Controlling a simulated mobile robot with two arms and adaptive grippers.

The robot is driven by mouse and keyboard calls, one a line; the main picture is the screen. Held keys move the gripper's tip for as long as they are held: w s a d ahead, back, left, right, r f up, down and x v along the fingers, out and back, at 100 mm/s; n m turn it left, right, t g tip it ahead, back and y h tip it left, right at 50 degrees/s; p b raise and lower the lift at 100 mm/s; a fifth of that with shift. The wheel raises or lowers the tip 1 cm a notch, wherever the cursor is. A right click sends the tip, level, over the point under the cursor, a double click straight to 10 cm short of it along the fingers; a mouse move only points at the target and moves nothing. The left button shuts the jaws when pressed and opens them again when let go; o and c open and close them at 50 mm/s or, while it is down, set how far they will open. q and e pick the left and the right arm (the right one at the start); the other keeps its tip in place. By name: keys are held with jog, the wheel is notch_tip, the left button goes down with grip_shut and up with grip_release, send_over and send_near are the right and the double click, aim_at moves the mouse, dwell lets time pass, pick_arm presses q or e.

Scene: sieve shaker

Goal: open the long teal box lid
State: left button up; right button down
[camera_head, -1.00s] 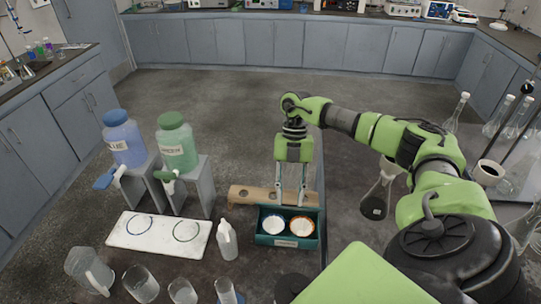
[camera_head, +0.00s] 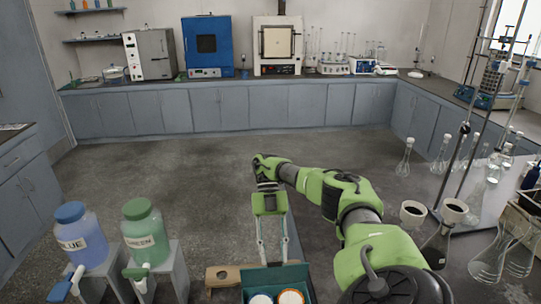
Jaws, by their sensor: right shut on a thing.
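The teal box (camera_head: 272,278) is at the bottom edge of the head view, and its front is cut off. A teal panel shows at its back, above the white round item (camera_head: 261,299) and the orange-rimmed round item (camera_head: 291,297) inside; I cannot tell whether this panel is the lid or the back wall. My right gripper (camera_head: 269,261) points down at the box's back edge, its two fingers shut on the teal edge there. The exact contact is too small to make out. My left gripper is not in view.
A wooden piece with a hole (camera_head: 221,276) lies left of the box. Blue (camera_head: 80,240) and green (camera_head: 145,235) bottles stand on grey stands further left. Flasks, cups and a stand crowd the right counter. The floor beyond is clear.

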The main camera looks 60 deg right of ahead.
jog(key=shift+w+d+f, duration=0.15)
jog(key=shift+f, duration=0.3)
dwell(1.5)
jog(key=c, duration=1.8)
grip_release()
jog(key=shift+o, duration=1.4)
jog(key=shift+w, duration=0.1)
jog(key=shift+w+d+f, duration=0.1)
jog(key=shift+w+d, duration=0.15)
notch_tip(320, 180, up, 10)
